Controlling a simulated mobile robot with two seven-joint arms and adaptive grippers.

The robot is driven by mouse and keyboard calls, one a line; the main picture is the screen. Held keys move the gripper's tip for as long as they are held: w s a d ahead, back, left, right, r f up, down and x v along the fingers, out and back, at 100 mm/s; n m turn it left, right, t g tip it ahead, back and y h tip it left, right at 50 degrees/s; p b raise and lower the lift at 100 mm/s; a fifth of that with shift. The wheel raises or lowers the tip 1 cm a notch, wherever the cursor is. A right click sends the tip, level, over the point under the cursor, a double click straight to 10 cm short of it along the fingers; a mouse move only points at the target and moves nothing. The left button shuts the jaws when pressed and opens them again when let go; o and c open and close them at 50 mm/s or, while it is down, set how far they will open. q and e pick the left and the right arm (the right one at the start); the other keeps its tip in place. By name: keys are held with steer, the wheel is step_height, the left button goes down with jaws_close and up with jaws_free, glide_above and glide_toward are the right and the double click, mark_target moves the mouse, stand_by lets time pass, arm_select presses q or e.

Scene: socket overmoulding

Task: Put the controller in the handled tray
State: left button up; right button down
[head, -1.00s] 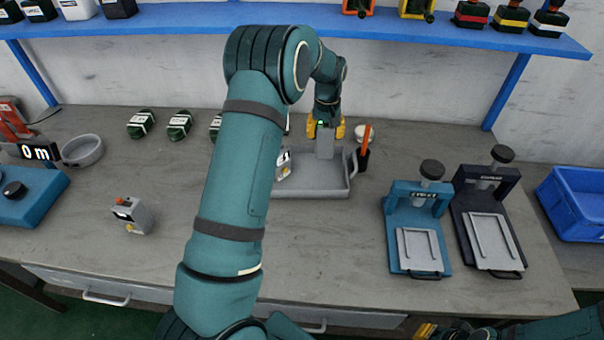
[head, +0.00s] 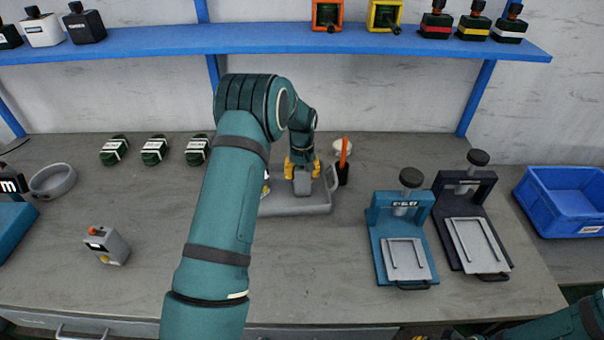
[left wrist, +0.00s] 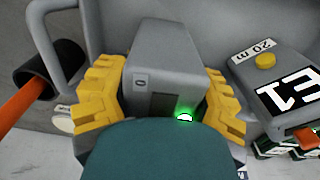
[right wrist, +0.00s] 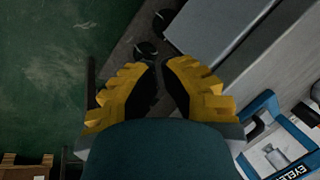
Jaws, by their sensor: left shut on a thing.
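The grey box-shaped controller (head: 303,181) is between the yellow fingers of my left gripper (head: 302,166), at the far side of the handled tray (head: 295,209). In the left wrist view, the fingers press both sides of the controller (left wrist: 165,65), and a green light glows on it. The controller is over or in the tray; its underside is hidden, so I cannot tell whether it touches the floor. The tray is grey with a handle (head: 333,178) at its right end; my left arm covers its left part. My right gripper (right wrist: 160,75) is empty, with a narrow gap between its fingers.
A grey device marked E1 (left wrist: 285,85) stands beside the held controller. A black cup with an orange tool (head: 343,170) stands right of the tray. Another grey device (head: 107,246) is at left. Two presses (head: 402,245) stand at right; the front middle table is clear.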

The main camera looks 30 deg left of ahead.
arm_select(q)
steer(key=shift+f, duration=0.1)
steer(key=o, duration=1.3)
step_height(320, 180, up, 12)
steer(key=shift+r+p, duration=0.2)
steer(key=shift+p, duration=0.8)
